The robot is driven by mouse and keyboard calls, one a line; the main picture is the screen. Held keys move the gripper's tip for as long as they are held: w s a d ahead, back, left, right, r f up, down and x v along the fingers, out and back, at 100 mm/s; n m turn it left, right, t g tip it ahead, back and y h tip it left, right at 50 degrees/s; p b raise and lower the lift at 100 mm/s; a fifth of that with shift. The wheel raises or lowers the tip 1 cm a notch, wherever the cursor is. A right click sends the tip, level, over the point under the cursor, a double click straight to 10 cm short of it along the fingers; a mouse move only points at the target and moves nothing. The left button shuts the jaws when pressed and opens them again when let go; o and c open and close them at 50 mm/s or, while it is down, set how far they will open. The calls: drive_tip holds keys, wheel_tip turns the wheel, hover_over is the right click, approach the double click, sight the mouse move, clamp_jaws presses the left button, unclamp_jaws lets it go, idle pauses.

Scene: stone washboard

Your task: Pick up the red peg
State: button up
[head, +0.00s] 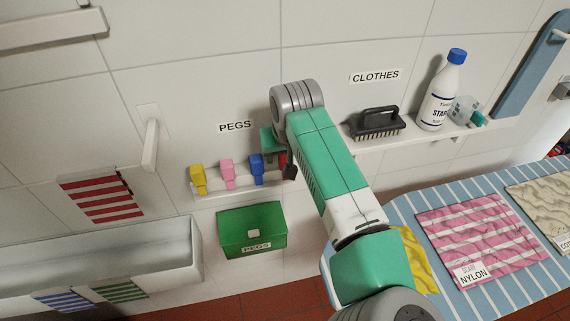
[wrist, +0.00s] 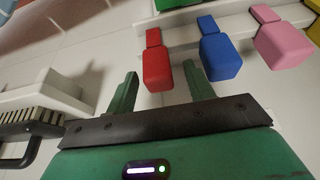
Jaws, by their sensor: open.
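The red peg (wrist: 156,66) is in the wrist view, on the peg ledge, ahead of my gripper (wrist: 161,70). Its wide near end appears between the two green fingertips, with a gap on each side. I cannot tell how far the tips are from it in depth. My gripper is open and holds nothing. In the head view, only a sliver of the red peg (head: 283,159) shows behind my gripper (head: 289,172), at the right end of the peg row.
A blue peg (wrist: 220,54) stands close beside the red one, then a pink peg (wrist: 283,45) and a yellow peg (head: 198,179). A green pegs box (head: 252,228) hangs below. A shelf with a black brush (head: 377,124) and a white bottle (head: 440,95) is to the right.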

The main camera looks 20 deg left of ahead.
drive_tip(key=shift+x, duration=0.8)
drive_tip(key=c, duration=1)
drive_tip(key=shift+r, duration=0.1)
drive_tip(key=shift+c, duration=0.2)
wheel_tip(320, 180, up, 3)
drive_tip(key=shift+r+p, duration=0.1)
drive_tip(key=shift+p, duration=0.5)
drive_tip(key=shift+s+d+r, duration=0.1)
drive_tip(key=shift+s+r, duration=0.15)
drive_tip(key=shift+s, duration=0.05)
drive_tip(key=s+d+r+p, duration=0.1)
drive_tip(key=s+d, duration=0.3)
drive_tip(key=s, duration=1.1)
drive_tip(key=shift+d+p, duration=0.2)
drive_tip(key=shift+p, duration=0.5)
